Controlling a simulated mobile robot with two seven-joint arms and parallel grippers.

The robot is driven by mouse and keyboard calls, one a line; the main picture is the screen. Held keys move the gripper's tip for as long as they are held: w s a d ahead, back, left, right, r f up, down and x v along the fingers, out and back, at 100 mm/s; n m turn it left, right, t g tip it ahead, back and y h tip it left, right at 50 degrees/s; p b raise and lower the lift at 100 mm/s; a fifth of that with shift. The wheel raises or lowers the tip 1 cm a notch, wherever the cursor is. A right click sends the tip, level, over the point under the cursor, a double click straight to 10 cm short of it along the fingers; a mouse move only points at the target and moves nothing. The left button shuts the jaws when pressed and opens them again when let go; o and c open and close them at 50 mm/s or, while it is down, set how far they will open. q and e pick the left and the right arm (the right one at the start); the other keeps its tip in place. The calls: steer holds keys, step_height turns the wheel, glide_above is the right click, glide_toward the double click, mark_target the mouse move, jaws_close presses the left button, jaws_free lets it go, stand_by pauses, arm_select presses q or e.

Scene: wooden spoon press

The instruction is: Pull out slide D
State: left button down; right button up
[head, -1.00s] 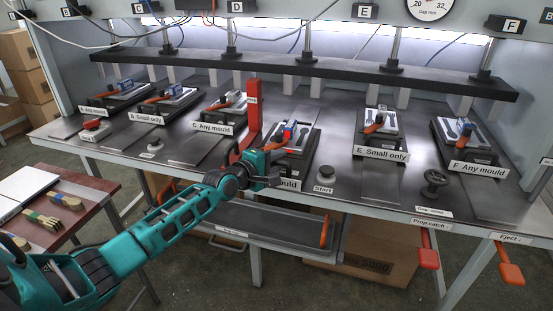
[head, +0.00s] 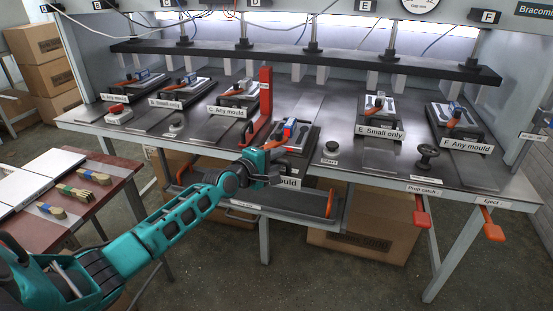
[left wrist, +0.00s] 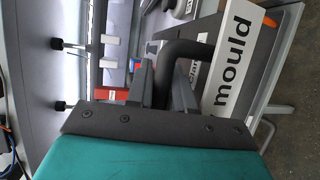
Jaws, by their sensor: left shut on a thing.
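Slide D (head: 298,151) carries a grey mould with a blue and a red part and an orange handle. Its front label (head: 290,183), ending in "mould", stands out nearer to me than the labels of slides C and E. My left gripper (head: 273,172) is at the slide's front end. In the left wrist view, my left gripper (left wrist: 165,88) is shut on a dark curved handle (left wrist: 190,50) beside the "mould" label (left wrist: 231,62). The arm and gripper hide the handle in the head view. My right gripper is not in view.
A red upright post (head: 265,100) stands left of slide D. The Start button (head: 331,148) is to its right. Below hangs a tray (head: 285,207) with orange ends. Slides C (head: 227,112) and E (head: 380,132) flank it.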

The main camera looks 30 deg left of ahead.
arm_select(q)
steer(key=shift+s+d+f, duration=0.1)
steer(key=shift+d+f, duration=0.1)
steer(key=shift+f, duration=0.1)
steer(key=c, duration=1.4)
jaws_free()
steer(key=shift+s+r, duration=0.1)
steer(key=shift+r, duration=0.1)
steer(key=shift+s+a, duration=0.1)
steer(key=shift+s, duration=0.3)
steer(key=shift+p+v, duration=1.1)
steer(key=shift+v, duration=5)
steer(key=shift+r, duration=0.15)
